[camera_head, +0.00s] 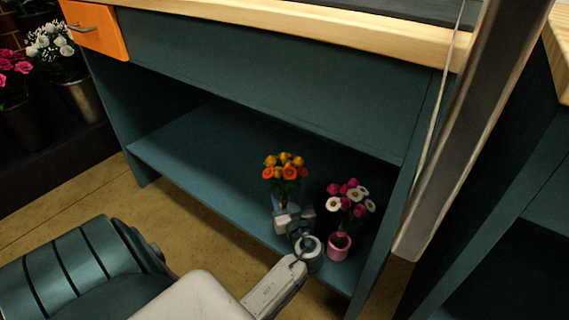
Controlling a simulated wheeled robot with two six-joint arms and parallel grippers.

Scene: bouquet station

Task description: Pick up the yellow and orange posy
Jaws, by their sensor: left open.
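The yellow and orange posy (286,168) stands on the low teal shelf (190,145) under the counter, upright, with its lower part mostly hidden behind my left gripper. My left gripper (283,212) is open at the front of the shelf, just in front of the posy's base. I cannot tell whether its fingers are around the posy's holder or only before it. My right gripper is not in view.
A pink and white posy in a pink pot (340,246) stands close to the right of my left gripper. The wooden counter top (300,32) overhangs the shelf. The shelf's left part is clear. Potted flowers (56,48) stand at the far left.

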